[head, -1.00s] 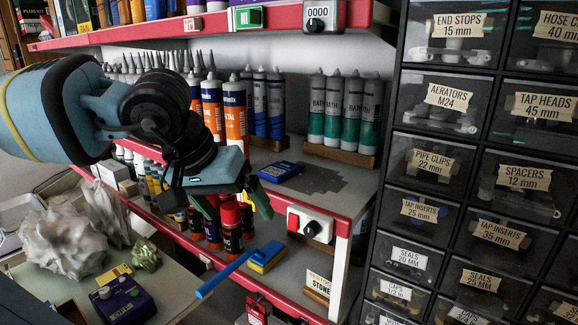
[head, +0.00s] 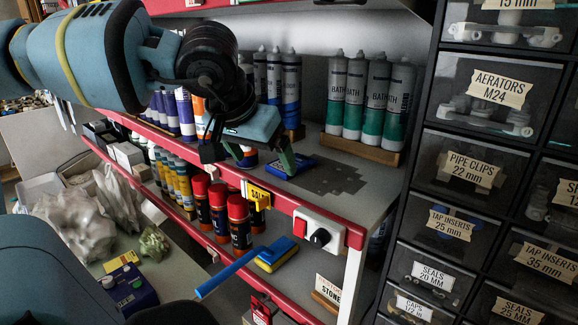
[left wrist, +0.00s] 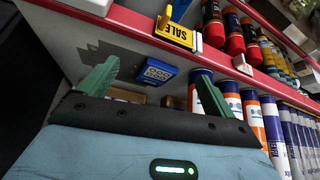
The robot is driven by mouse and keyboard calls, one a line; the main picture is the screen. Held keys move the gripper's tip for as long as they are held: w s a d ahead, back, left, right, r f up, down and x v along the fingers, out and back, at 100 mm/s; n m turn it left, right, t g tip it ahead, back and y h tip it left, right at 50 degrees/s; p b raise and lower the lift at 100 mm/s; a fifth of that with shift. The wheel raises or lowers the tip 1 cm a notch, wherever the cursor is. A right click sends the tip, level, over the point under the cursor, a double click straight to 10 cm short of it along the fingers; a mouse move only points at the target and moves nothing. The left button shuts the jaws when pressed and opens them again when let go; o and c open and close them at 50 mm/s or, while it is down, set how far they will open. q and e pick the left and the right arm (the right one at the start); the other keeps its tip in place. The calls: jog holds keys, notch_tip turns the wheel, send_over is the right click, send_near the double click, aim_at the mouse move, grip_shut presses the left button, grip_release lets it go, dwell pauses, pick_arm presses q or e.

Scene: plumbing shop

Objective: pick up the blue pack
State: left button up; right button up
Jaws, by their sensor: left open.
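The blue pack (head: 296,167) lies flat on the grey shelf board (head: 352,205), in front of the tubes and beside a dark patch. My left gripper (head: 248,156) is open and empty at the shelf's front edge. One finger overlaps the pack in the head view; contact cannot be told. In the left wrist view the pack (left wrist: 157,73) shows beyond and between the two spread green fingers (left wrist: 155,80), with a gap in front of them. My right gripper is not in view.
White-and-green tubes (head: 368,100) stand in a wooden holder behind the pack. Orange and blue tubes stand at left. A yellow sale tag (head: 257,193) and a switch box (head: 318,236) sit on the red shelf edge. Drawers (head: 462,165) stand at right. A blue-handled brush (head: 272,255) is below.

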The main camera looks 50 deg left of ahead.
pick_arm(q)
send_over(282, 169)
jog(key=shift+s+d, duration=0.15)
jog(key=shift+s, duration=0.05)
jog(key=shift+w, duration=0.25)
jog(key=x, duration=0.5)
jog(key=shift+w, duration=0.1)
jog(key=c, duration=1.1)
